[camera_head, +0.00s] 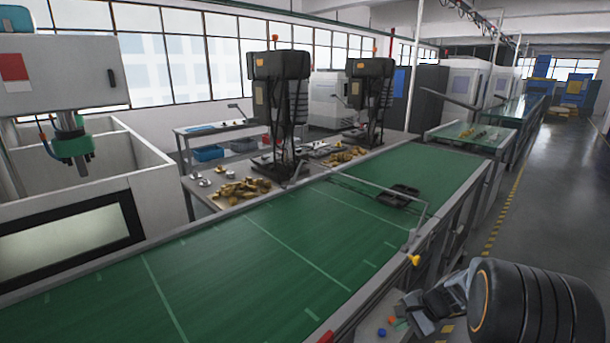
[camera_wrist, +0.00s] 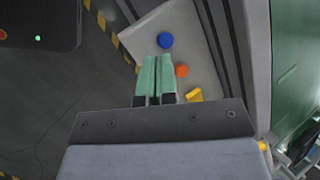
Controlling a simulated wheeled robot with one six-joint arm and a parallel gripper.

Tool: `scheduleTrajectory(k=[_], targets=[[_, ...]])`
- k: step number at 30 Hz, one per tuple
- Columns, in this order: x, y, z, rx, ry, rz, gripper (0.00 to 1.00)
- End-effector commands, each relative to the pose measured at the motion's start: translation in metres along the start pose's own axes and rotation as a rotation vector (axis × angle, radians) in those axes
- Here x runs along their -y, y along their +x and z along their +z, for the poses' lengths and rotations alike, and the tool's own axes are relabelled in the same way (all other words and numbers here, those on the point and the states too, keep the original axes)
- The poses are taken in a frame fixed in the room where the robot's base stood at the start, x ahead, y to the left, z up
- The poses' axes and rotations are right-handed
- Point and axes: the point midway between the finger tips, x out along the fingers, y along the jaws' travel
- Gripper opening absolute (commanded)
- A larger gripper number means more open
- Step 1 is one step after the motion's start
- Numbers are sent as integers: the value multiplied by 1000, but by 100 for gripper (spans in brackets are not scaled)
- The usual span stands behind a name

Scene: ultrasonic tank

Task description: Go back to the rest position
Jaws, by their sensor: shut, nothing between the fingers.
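My gripper (camera_wrist: 156,60) shows in the wrist view with its two pale green fingers together and nothing between them. Its tips point at a light grey surface, close beside a blue round piece (camera_wrist: 165,40). An orange piece (camera_wrist: 182,71) and a yellow piece (camera_wrist: 194,95) lie to the right of the fingers. In the head view my gripper (camera_head: 399,323) is at the bottom right, below the conveyor's side, partly hidden by my arm. The blue piece (camera_head: 381,332) shows there near the fingers.
A green conveyor (camera_head: 240,255) runs diagonally, with a dark tray (camera_head: 399,195) on it. A workbench (camera_head: 215,200) behind holds brass parts (camera_head: 243,188). A white machine tank (camera_head: 150,165) stands at the left. The grey floor (camera_head: 545,190) at the right is clear, with yellow-black marking.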

Motion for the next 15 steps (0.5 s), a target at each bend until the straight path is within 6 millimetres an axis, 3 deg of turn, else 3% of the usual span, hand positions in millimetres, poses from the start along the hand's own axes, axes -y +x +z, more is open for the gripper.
scheduleTrajectory(k=[1,9,15], targets=[[-6,-9,20,-21,-103,62,0],[-38,-52,109,-166,-665,363,0],[-50,-79,155,-300,-973,463,0]])
